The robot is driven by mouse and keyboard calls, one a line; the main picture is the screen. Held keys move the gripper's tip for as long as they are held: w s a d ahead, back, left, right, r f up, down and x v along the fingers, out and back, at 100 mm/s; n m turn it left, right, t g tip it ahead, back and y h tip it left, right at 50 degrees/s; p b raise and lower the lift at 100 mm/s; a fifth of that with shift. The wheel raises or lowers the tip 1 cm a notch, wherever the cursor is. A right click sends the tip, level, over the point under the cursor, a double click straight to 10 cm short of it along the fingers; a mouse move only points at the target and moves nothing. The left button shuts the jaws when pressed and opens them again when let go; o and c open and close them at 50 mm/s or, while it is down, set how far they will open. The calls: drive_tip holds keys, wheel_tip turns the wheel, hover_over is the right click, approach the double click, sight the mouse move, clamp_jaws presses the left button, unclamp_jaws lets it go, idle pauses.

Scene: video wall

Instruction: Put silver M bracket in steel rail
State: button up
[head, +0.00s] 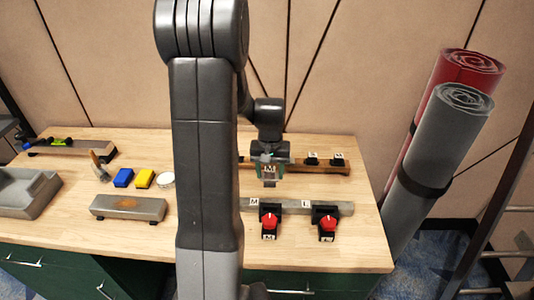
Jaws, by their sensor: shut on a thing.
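My gripper (268,160) hangs over the right half of the bench and is shut on a small silver-grey piece with a white M label, the silver M bracket (270,171). The bracket is held above the bench, between the front rail and the back rail as seen here. The steel rail (293,207) is the grey bar lying along the front right, with white labels M and L on it. A red-knobbed black block marked M (269,221) and another like it (327,224) stand at its front. My arm hides the rail's left end.
A brown rail (300,168) behind carries small black labelled pieces (312,159). To the left lie a grey block (128,207), blue box (123,177), yellow box (144,178), brush (100,167) and grey tray (22,192). Rolled mats (440,140) stand right of the bench.

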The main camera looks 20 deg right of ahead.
sight(271, 181)
drive_tip(key=s, duration=0.2)
drive_tip(key=s+a, duration=0.1)
drive_tip(key=shift+s+a, duration=0.1)
drive_tip(key=shift+s, duration=0.25)
drive_tip(key=shift+f+b, duration=1.55)
drive_tip(key=shift+f, duration=0.85)
drive_tip(key=shift+f+b, duration=0.55)
drive_tip(key=shift+b, duration=0.05)
drive_tip(key=shift+f+b, duration=0.45)
drive_tip(key=shift+f, duration=0.1)
drive_tip(key=shift+f, duration=0.3)
drive_tip(key=shift+f+b, duration=0.4)
drive_tip(key=shift+b, duration=0.15)
drive_tip(key=shift+f, duration=0.25)
drive_tip(key=shift+f+b, duration=0.65)
drive_tip(key=shift+b, duration=0.1)
